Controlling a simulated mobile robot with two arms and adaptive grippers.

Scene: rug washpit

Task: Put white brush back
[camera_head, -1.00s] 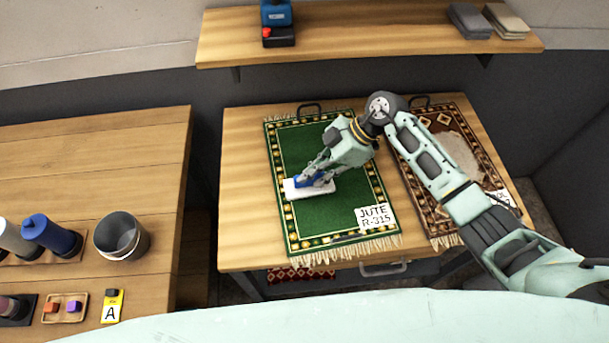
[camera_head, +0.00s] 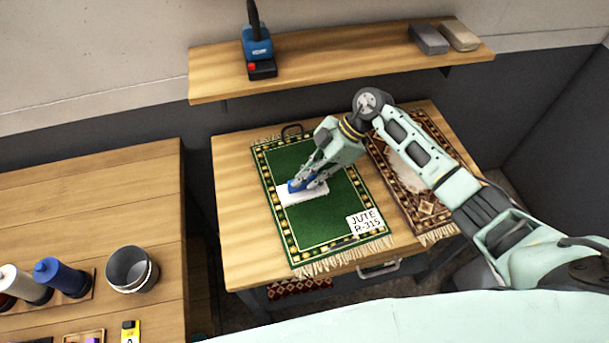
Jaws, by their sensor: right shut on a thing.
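The white brush (camera_head: 303,195) is a white oblong block with a blue grip (camera_head: 296,186) on top. It is at the upper left of the green rug (camera_head: 318,222), close to its patterned left border. My right gripper (camera_head: 308,182) is shut on the blue grip from above and hides part of it. I cannot tell whether the brush's underside touches the rug. My left gripper is not in view.
A brown patterned rug (camera_head: 432,214) with a pale patch lies on the right. A left bench (camera_head: 95,200) holds a bucket (camera_head: 128,268) and bottles (camera_head: 60,277).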

